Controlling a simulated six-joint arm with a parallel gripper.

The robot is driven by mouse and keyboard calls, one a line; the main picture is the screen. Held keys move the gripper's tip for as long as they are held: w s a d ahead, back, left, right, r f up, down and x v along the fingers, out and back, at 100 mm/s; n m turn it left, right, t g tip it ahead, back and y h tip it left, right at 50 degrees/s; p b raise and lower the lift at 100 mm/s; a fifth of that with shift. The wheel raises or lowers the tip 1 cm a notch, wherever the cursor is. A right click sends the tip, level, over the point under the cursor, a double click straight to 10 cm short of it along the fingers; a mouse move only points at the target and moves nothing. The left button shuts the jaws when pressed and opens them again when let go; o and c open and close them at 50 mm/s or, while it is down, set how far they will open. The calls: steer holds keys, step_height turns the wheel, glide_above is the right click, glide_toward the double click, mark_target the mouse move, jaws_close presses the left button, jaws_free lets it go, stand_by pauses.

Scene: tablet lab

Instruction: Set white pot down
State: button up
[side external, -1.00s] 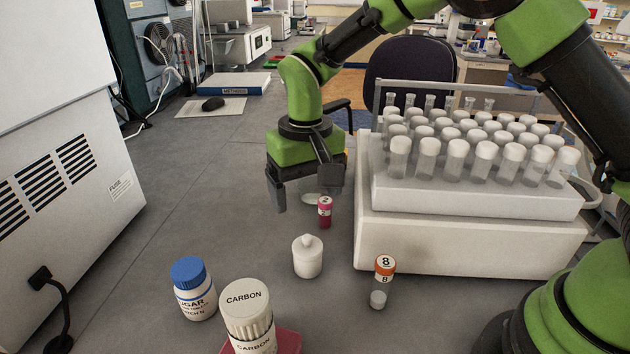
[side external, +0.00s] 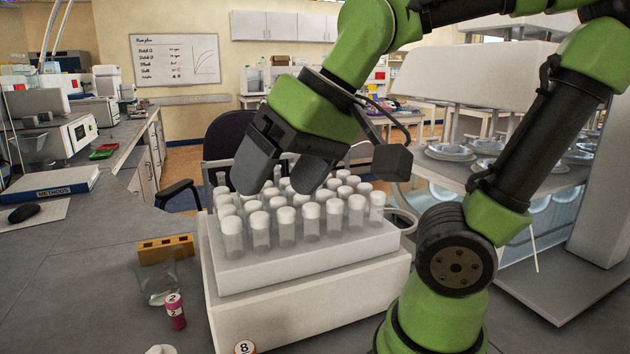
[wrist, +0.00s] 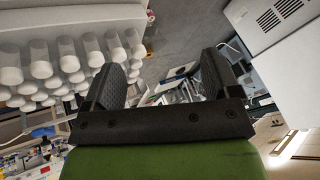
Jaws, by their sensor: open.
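The white pot (side external: 160,349) shows only as a pale top at the bottom edge of the side view; the rest of it is cut off. It stands on the grey bench left of the white tube rack. My gripper (side external: 282,182) is open and empty, raised high, its fingers in front of the tubes in the picture and well away from the pot. In the wrist view the two dark fingers (wrist: 160,78) are spread with nothing between them. I cannot make out the pot in that view.
The rack (side external: 300,265) of white-capped tubes (side external: 285,222) stands below my gripper in the picture. Left of it are a glass beaker (side external: 155,284), an orange block (side external: 165,248) and a pink vial (side external: 175,312). A vial marked 8 (side external: 244,348) is at the front.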

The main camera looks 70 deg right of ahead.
steer(key=s, duration=0.1)
steer(key=s+t, duration=0.1)
steer(key=s, duration=0.1)
steer(key=shift+s+d+f, duration=0.25)
steer(key=shift+s+f, duration=0.1)
